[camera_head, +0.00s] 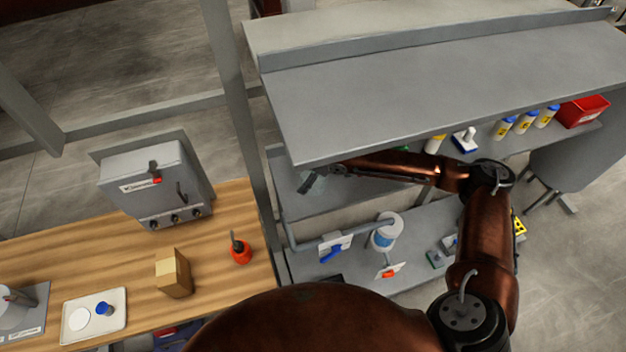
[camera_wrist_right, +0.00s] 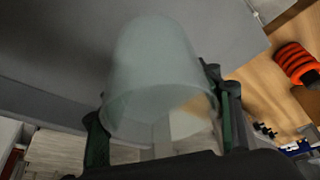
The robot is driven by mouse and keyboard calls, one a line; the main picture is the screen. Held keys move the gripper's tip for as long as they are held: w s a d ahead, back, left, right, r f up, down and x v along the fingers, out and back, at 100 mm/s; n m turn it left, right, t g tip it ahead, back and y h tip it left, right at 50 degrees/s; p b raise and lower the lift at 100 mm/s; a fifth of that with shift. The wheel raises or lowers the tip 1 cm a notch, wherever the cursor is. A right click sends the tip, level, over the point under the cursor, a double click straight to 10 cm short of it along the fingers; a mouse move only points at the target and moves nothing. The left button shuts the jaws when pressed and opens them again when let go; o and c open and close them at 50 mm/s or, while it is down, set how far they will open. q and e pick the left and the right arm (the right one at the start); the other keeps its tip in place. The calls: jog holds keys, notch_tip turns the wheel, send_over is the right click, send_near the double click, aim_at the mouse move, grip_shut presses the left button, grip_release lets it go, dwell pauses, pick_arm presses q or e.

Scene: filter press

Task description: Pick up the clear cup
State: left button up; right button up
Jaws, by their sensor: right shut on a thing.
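The clear cup (camera_wrist_right: 155,75) fills the middle of the right wrist view, a translucent, slightly tapered cup. My right gripper (camera_wrist_right: 162,128) has a dark finger on each side of it and is shut on it. In the head view my right arm reaches in from the right, and its gripper (camera_head: 314,182) is at the shelf's front left corner, partly hidden by the shelf. I cannot make out the cup in the head view. My left gripper is not in view.
A grey overhead shelf (camera_head: 440,90) lies right above my right forearm. Below are a lower grey shelf (camera_head: 330,205) and a white container (camera_head: 386,232).

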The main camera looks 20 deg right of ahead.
jog(key=c, duration=0.4)
